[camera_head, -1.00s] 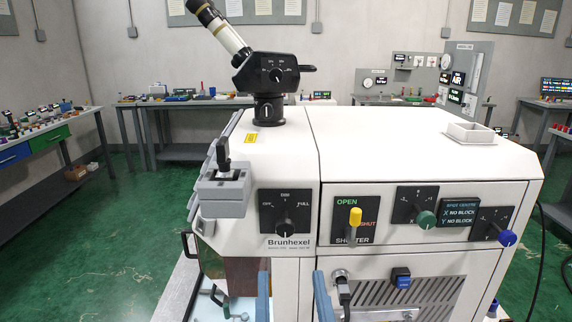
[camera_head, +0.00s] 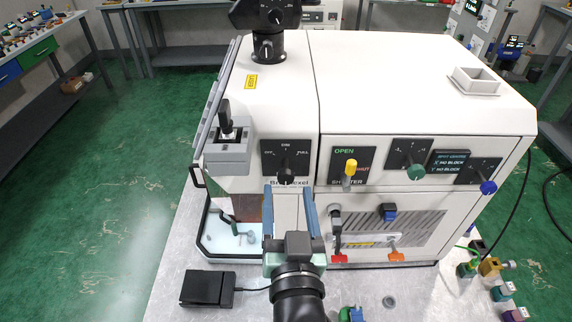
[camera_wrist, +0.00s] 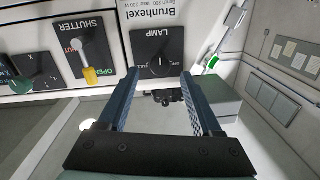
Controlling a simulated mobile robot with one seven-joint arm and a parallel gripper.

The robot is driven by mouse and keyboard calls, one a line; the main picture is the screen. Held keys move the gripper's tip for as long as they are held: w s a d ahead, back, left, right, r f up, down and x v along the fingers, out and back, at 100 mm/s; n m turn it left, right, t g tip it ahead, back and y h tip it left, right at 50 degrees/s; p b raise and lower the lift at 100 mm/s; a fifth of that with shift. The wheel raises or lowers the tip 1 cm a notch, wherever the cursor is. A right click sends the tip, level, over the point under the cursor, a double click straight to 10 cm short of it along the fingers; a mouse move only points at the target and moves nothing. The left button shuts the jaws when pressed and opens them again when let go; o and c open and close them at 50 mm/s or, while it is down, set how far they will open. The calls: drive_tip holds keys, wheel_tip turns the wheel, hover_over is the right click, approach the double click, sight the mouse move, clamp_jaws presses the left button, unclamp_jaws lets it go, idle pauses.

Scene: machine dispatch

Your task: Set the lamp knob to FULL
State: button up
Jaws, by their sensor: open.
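The black lamp knob (camera_head: 287,172) sits on a dark panel marked OFF, DIM and FULL (camera_head: 303,154) on the front of the white machine. In the wrist view the knob (camera_wrist: 158,66) is on the panel marked LAMP. I cannot tell for sure which mark the knob points to. My gripper (camera_head: 288,191) is open and empty, its blue fingers just below the knob in the head view and spread to either side of it. In the wrist view my gripper (camera_wrist: 159,77) has the knob between and beyond its fingertips, apparently not touching.
The yellow shutter handle (camera_head: 349,172) is to the right of the lamp panel. A grey box with a black lever (camera_head: 226,150) juts out at the left. Green (camera_head: 415,172) and blue knobs (camera_head: 488,187) are farther right. A black pedal (camera_head: 208,288) lies on the bench.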

sight(286, 179)
drive_tip(key=shift+w+a+p, duration=0.15)
drive_tip(key=shift+w+p, duration=0.7)
drive_tip(key=shift+w, duration=1.9)
clamp_jaws()
